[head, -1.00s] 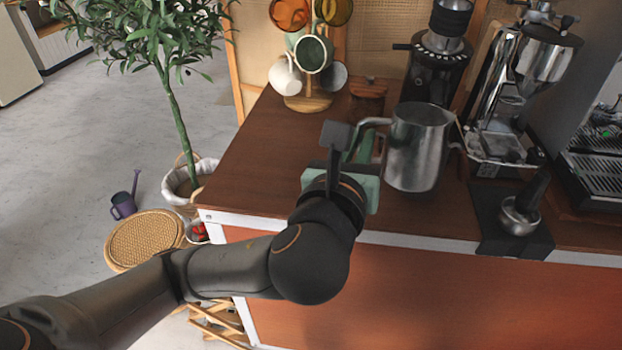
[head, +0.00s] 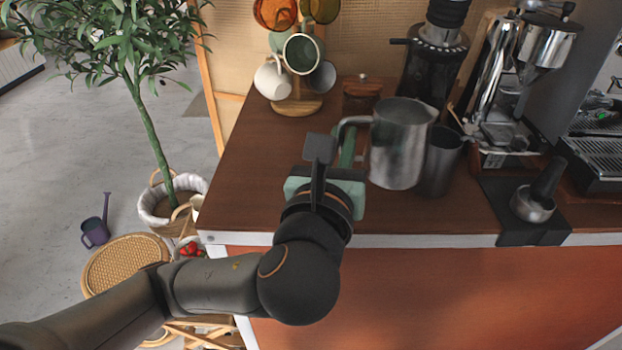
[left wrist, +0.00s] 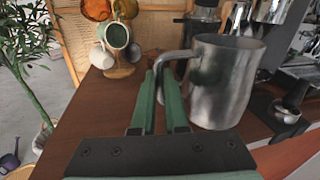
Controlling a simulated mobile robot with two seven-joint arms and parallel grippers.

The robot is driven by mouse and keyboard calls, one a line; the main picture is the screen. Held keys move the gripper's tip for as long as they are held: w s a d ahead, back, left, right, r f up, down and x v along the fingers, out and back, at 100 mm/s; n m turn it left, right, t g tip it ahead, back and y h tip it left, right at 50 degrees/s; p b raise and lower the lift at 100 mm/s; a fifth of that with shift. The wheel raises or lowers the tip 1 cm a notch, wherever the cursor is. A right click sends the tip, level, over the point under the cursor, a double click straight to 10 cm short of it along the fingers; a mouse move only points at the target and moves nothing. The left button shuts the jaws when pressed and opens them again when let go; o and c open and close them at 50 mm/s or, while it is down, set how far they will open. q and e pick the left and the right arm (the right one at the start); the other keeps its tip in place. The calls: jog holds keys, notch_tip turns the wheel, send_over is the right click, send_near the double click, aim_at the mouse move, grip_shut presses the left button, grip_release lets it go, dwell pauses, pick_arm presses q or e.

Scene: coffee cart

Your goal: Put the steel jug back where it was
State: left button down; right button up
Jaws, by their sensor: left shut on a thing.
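The steel jug (head: 397,148) is upright over the wooden counter in the head view, with its handle to the left. It also shows in the left wrist view (left wrist: 224,85). My left gripper (head: 346,150) is shut on the jug's handle, and its green fingers (left wrist: 163,98) reach the handle in the left wrist view. I cannot tell whether the jug's base touches the counter. A dark grey cup (head: 441,160) stands just right of the jug, partly hidden behind it. My right gripper is not in view.
A mug tree (head: 297,106) with several mugs and a wooden box (head: 361,95) stand behind. A grinder (head: 433,65) and an espresso machine (head: 599,135) are at the back and right. A portafilter (head: 535,203) sits on a black mat (head: 502,194). The counter's left part is clear.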

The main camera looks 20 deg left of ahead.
pick_arm(q)
jog(key=w+a+f+b, duration=0.1)
jog(key=w+a+f, duration=0.1)
jog(key=a, duration=0.1)
jog(key=w+a+f+b, duration=0.1)
jog(key=w+a+f, duration=0.1)
jog(key=a+f, duration=0.1)
jog(key=w+a+f+b, duration=0.2)
jog(key=a+f, duration=0.1)
jog(key=shift+w+a, duration=0.25)
jog(key=shift+w, duration=0.05)
jog(key=shift+w+a+f, duration=0.25)
jog(key=shift+f, duration=0.1)
jog(key=f, duration=0.1)
jog(key=f+b, duration=0.2)
jog(key=shift+w+a+f, duration=0.15)
jog(key=shift+a+f, duration=0.1)
jog(key=shift+a, duration=0.05)
jog(key=shift+f, duration=0.25)
jog(key=shift+r, duration=0.1)
